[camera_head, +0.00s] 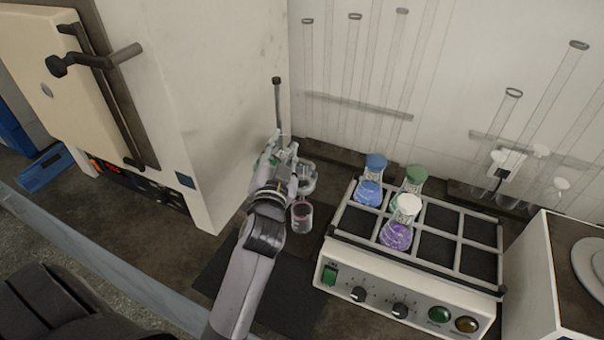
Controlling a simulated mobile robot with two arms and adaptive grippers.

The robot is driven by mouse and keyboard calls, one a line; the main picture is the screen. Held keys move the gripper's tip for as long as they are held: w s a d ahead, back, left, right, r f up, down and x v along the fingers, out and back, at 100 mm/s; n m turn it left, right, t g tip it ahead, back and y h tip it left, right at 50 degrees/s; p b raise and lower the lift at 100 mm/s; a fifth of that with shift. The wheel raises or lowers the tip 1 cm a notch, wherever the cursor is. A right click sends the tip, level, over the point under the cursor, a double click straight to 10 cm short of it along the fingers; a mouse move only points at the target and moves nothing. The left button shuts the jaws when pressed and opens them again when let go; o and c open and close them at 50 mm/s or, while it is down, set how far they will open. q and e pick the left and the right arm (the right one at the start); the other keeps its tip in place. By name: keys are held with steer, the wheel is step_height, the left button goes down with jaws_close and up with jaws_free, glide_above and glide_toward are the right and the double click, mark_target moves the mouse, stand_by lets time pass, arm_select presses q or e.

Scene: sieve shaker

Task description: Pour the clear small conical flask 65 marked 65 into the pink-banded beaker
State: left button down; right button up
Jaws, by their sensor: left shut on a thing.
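My left gripper (285,162) reaches in over the bench between the white cabinet and the shaker. It is shut on clear glassware, which looks like the small conical flask (307,178). The flask is partly hidden by the fingers; its 65 mark and its exact tilt cannot be made out. The pink-banded beaker (301,217) is small and clear, with a dark pinkish band. It stands upright on the bench just below the flask in the picture, right of my left wrist. Whether any liquid is passing between them cannot be told. My right gripper is out of view.
The shaker (400,284) stands close on the right, its rack holding blue-capped (370,187), green-capped (415,178) and white-capped (398,230) flasks. A white cabinet (185,90) rises on the left. Tall glass cylinders (350,75) line the wall. A dark mat (285,290) lies in front.

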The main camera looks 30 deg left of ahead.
arm_select(q)
steer(key=shift+w+d+r+m, duration=0.2)
steer(key=shift+d+r+m, duration=0.55)
steer(key=shift+m, duration=0.35)
steer(key=shift+d+f, duration=0.1)
steer(key=shift+f, duration=0.2)
steer(key=shift+d+f+m+t+h, duration=0.15)
steer(key=shift+m+t+h, duration=0.15)
steer(key=shift+m, duration=0.4)
steer(key=shift+f+m+b, duration=0.3)
steer(key=shift+m, duration=0.1)
steer(key=shift+f+m+b, duration=0.45)
steer(key=shift+f+m, duration=0.15)
steer(key=shift+w+d+f+m, duration=0.15)
steer(key=shift+f+m, duration=0.4)
steer(key=shift+m, duration=0.45)
steer(key=shift+r+m+t+h+p, duration=0.2)
steer(key=shift+m+p, duration=0.25)
steer(key=shift+m, duration=0.45)
steer(key=shift+r+m+t+h+p, duration=0.2)
steer(key=shift+m+p, duration=0.25)
steer(key=shift+m, duration=0.45)
steer(key=shift+d+r+m+p, duration=0.15)
steer(key=shift+m+p, duration=0.35)
steer(key=shift+m, duration=0.5)
stand_by(1.1)
